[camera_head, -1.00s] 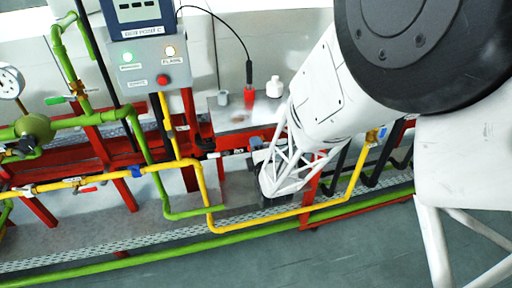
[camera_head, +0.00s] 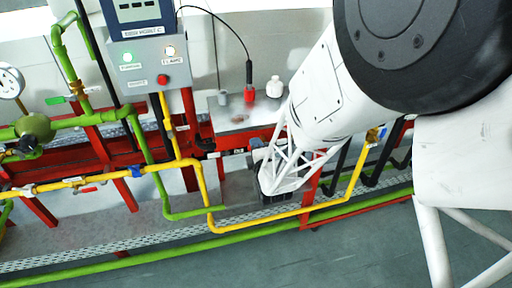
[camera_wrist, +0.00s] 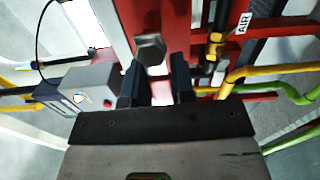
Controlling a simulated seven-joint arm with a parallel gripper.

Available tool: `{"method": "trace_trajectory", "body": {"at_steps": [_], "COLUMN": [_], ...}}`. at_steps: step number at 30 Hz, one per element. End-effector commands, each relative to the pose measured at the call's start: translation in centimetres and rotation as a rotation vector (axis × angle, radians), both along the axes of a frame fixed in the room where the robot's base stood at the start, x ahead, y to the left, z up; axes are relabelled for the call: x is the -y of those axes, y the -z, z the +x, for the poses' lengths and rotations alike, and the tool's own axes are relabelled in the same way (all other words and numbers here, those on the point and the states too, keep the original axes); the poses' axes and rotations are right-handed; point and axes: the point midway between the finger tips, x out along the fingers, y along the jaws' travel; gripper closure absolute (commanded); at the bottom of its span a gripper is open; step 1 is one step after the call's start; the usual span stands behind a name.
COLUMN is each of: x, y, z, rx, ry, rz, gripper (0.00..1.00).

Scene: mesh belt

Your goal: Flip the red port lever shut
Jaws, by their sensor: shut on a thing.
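In the wrist view my gripper (camera_wrist: 157,82) has its two dark fingers on either side of a red, pale-lit part (camera_wrist: 160,92). It looks shut on this part, which may be the red port lever, but its shape is mostly hidden. A dark grey block (camera_wrist: 150,48) sits just beyond the fingers, in front of a wide red upright (camera_wrist: 173,22). In the head view my white lattice wrist covers the work spot, and only the dark gripper (camera_head: 275,197) shows below it, close to the yellow pipe.
A yellow pipe (camera_head: 280,222) and a green pipe (camera_head: 250,235) run below my gripper. A small red handle (camera_head: 88,190) is on the yellow pipe at left. A grey control box (camera_head: 150,62) stands upper left. A metal shelf (camera_head: 232,121) holds small containers.

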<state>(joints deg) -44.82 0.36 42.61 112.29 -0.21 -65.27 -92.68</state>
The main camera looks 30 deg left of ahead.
Motion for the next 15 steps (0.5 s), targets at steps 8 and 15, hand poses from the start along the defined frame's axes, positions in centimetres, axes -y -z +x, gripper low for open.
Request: {"method": "trace_trajectory", "body": {"at_steps": [8, 15], "x": [-0.01, 0.01], "y": [-0.21, -0.24], "z": [-0.01, -0.01], "rx": [-0.045, -0.045], "ry": [0.000, 0.000], "rz": [0.045, 0.045], "gripper": [1.00, 0.67]}}
